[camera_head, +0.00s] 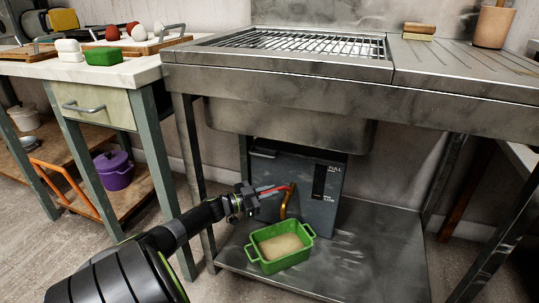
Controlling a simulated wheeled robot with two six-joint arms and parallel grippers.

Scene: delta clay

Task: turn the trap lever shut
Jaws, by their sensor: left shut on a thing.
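A grey trap box (318,190) stands on the lower shelf under the sink, with a dark gauge strip on its front. A red lever (275,189) sticks out at its front, beside a brass spout (288,205). My left gripper (256,195) is at the lever and shut on it. A green two-handled tub (281,247) with pale, sandy-looking contents stands on the shelf below the spout. My right gripper is not in view.
The steel sink unit (290,85) overhangs the trap box. A purple pot (113,170) sits on the left lower shelf. The steel shelf (375,265) is bare right of the tub.

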